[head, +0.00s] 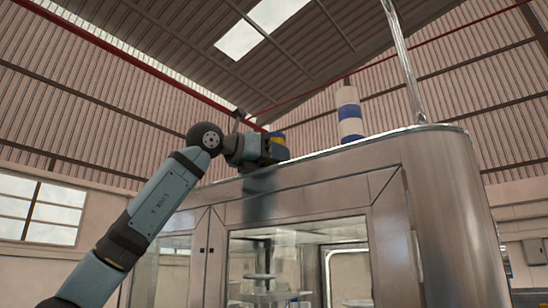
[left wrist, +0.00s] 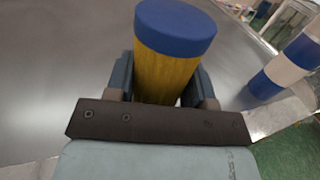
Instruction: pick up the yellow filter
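The yellow filter (left wrist: 165,75) is a yellow cylinder with a blue cap (left wrist: 176,25). In the left wrist view it stands between the two fingers of my left gripper (left wrist: 164,88), one on each side. The left finger looks close against it, and a small light gap shows low on the right. I cannot tell whether the fingers press on it. In the head view the filter (head: 279,138) is at the top edge of the metal machine, partly hidden by my left gripper (head: 268,150). My right gripper is not in view.
A blue-and-white striped cylinder (head: 349,112) stands on the machine (head: 440,190), right of the filter; it also shows in the left wrist view (left wrist: 285,68). A metal pole (head: 403,60) rises at the right. The grey machine top (left wrist: 50,70) left of the filter is clear.

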